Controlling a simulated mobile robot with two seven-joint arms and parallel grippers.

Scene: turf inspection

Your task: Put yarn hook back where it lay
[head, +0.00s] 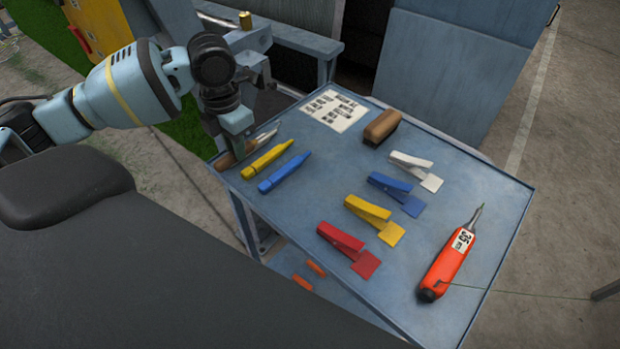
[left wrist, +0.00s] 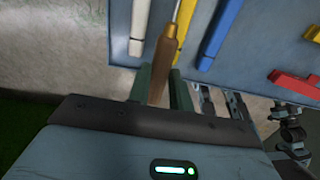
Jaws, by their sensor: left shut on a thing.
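The yarn hook has a brown wooden handle (head: 226,161); in the left wrist view its handle (left wrist: 167,50) runs up into a thin metal shaft. My left gripper (head: 236,150) is shut on the handle at the left end of the blue-grey table (head: 420,150). The hook points between a white marker (left wrist: 138,28) and a yellow marker (head: 267,159). In the head view my gripper hides part of the hook. I cannot tell whether the hook touches the tabletop. My right gripper is not in view.
A blue marker (head: 285,172) lies beside the yellow one. White (head: 412,168), blue (head: 396,191), yellow (head: 374,217) and red (head: 348,247) clips lie mid-table. A brown block (head: 382,127), a printed card (head: 335,110) and an orange tool (head: 447,258) are there too.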

